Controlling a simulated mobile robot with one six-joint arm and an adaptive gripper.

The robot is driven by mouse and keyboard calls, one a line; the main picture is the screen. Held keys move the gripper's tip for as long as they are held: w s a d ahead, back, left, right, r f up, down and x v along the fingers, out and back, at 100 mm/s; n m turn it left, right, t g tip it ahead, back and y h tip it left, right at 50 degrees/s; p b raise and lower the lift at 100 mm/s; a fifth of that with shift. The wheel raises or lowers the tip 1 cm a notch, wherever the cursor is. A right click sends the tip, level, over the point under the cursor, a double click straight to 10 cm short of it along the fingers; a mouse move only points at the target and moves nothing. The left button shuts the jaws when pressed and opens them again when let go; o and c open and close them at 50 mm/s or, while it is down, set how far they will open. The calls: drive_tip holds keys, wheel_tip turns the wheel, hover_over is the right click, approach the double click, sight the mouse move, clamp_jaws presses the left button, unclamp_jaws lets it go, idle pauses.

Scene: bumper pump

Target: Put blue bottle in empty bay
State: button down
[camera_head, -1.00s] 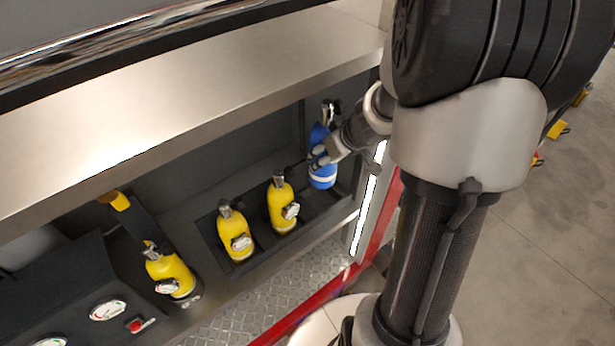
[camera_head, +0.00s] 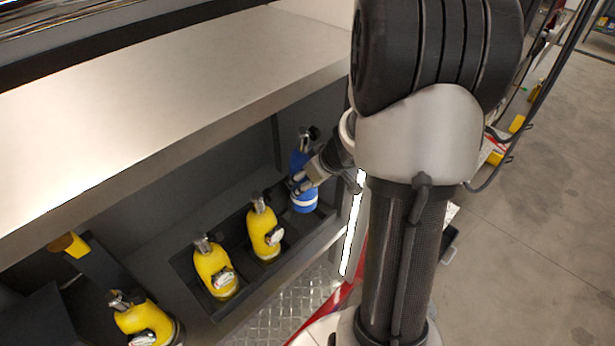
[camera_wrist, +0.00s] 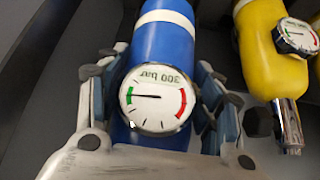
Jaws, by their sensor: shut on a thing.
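The blue bottle (camera_head: 304,186) with a white band stands roughly upright at the right end of the row of yellow bottles in the head view. My gripper (camera_head: 301,181) is shut on it from the right. In the wrist view the blue bottle (camera_wrist: 163,50) lies between both fingers (camera_wrist: 160,95), with its round gauge (camera_wrist: 156,98) facing the camera. The black tray (camera_head: 321,216) shows around the bottle's lower end. I cannot tell whether the bottle's base touches the tray floor.
Two yellow bottles (camera_head: 264,229) (camera_head: 215,268) stand in the tray to the left. Another yellow bottle (camera_head: 143,318) is further left, at the lower edge. A metal shelf (camera_head: 170,120) overhangs the compartment. A lit side post (camera_head: 353,225) is close on the right.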

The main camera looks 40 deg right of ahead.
sight(308, 203)
drive_tip(key=shift+w+f+b, duration=0.1)
drive_tip(key=shift+f+b, duration=3.55)
drive_tip(key=shift+f, duration=1.15)
drive_tip(key=shift+r, duration=0.1)
drive_tip(key=shift+c, duration=2.4)
unclamp_jaws()
drive_tip(key=shift+f, duration=0.2)
